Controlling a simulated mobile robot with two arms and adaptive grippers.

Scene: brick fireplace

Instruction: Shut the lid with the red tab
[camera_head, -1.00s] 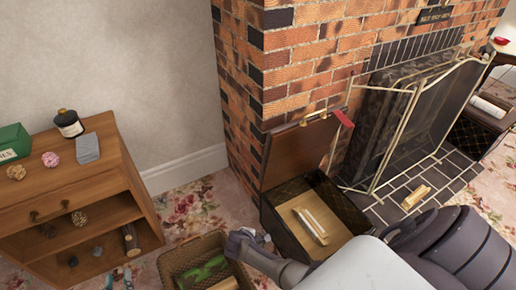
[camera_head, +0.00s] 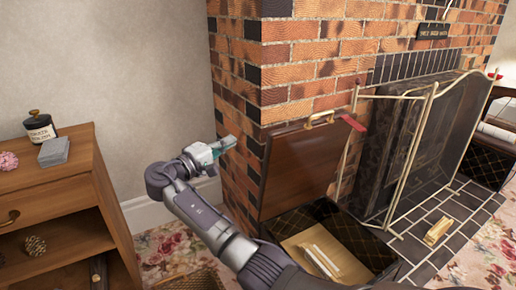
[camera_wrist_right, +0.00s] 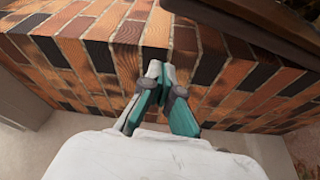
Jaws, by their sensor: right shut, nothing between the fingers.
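The brown lid (camera_head: 307,168) stands open, tilted back near the brick chimney corner, with a brass handle (camera_head: 321,120) on its top edge. The red tab (camera_head: 353,123) sticks out at its upper right corner. Below it is the open box (camera_head: 368,240), dark patterned inside, with pale sticks lying in it. My right gripper (camera_head: 232,142) is shut and empty, left of the lid and in front of the brick corner. In the right wrist view its closed fingers (camera_wrist_right: 158,72) point at the bricks, and a dark brown edge shows at upper right. My left gripper is out of view.
The brick chimney (camera_head: 285,60) rises behind the lid. A gold-framed fire screen (camera_head: 418,150) stands right of the box. A wooden cabinet (camera_head: 70,190) with a jar (camera_head: 41,127) is at left. A wicker basket (camera_head: 190,280) sits at the bottom edge.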

